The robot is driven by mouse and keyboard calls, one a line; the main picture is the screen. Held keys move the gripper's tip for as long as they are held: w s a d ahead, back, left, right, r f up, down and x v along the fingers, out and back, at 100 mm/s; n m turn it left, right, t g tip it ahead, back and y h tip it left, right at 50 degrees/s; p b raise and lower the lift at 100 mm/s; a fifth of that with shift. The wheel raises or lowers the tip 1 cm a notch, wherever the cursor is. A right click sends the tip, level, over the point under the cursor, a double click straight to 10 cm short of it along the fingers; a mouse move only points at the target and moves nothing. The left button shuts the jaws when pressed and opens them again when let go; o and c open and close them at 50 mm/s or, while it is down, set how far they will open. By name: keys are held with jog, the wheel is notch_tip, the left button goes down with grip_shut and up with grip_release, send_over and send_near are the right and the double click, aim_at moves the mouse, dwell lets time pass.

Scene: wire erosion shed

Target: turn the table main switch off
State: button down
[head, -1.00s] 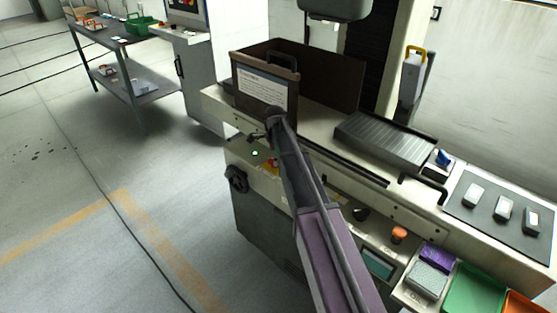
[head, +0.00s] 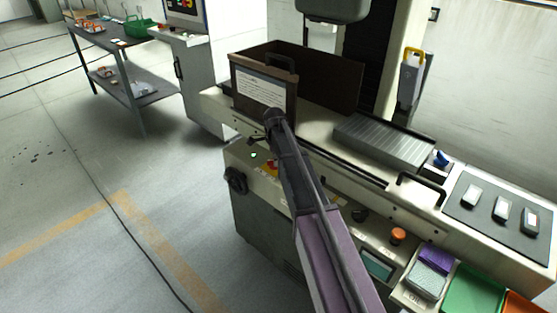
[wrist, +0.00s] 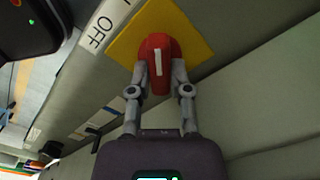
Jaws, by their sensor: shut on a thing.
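The table main switch is a red rotary knob (wrist: 156,62) with a white pointer line on a yellow square plate (wrist: 190,32). In the wrist view the pointer line runs nearly straight up and down the picture. A white label (wrist: 100,35) reading "OFF" lies to the left of the plate. My gripper (wrist: 158,80) is shut on the red knob, one finger on each side of it.
A black handwheel (head: 236,181) sits left of the switch on the machine front, and a green lamp (head: 254,155) is close by. A dark guard box (head: 262,90) stands above. An orange button (head: 398,236) is farther right. The floor at left is clear.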

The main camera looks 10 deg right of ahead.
jog(key=n, duration=0.4)
jog(key=shift+w+a, duration=0.2)
jog(key=shift+a, duration=0.1)
jog(key=n, duration=0.9)
jog(key=shift+s+n, duration=0.1)
jog(key=shift+n, duration=0.2)
jog(key=shift+s+n, duration=0.15)
jog(key=shift+n, duration=1.65)
jog(key=c, duration=0.6)
grip_release()
jog(key=shift+o, duration=0.2)
jog(key=shift+d, duration=0.1)
